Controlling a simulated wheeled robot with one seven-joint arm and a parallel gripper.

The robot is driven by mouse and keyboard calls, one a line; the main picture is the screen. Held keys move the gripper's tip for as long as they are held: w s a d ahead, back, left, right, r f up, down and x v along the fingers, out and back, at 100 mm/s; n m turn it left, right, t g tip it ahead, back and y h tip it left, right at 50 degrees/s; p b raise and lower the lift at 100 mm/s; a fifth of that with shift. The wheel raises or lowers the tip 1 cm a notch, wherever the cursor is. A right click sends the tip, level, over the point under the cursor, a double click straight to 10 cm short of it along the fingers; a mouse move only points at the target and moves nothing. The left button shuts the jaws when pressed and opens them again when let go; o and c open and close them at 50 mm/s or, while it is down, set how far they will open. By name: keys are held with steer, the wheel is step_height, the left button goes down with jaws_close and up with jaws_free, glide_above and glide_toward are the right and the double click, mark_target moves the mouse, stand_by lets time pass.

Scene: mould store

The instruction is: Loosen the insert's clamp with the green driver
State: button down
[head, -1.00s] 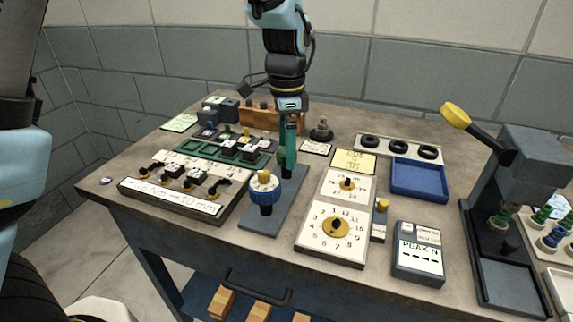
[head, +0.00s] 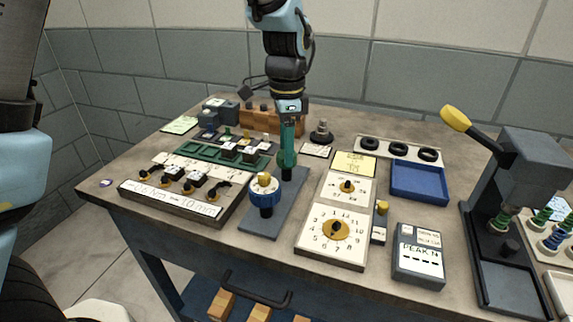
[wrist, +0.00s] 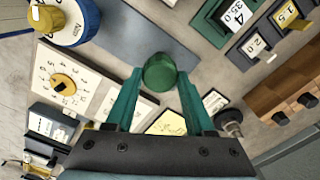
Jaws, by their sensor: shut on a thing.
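My gripper (head: 288,148) points straight down over the far end of a grey plate (head: 268,222). Its teal fingers are shut on the green driver, whose round green top (wrist: 161,70) shows between the fingertips in the wrist view. Just below the fingers a short dark piece (head: 287,173) meets the plate; I cannot tell whether it is driver or fixture. A blue dial (head: 264,193) with a yellow knob stands on the near part of the plate. The insert's clamp is not clearly seen, and the driver's tip is hidden.
Left are a green insert tray (head: 200,153) and a labelled board (head: 160,197). A wooden rack (head: 285,121) stands behind. Right are a clock-faced board (head: 318,249), a blue tray (head: 420,183), a grey meter (head: 419,262) and a lever press (head: 535,160).

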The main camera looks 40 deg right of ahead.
steer(key=shift+r, duration=0.15)
steer(key=shift+r+p, duration=1.55)
steer(key=shift+r, duration=0.1)
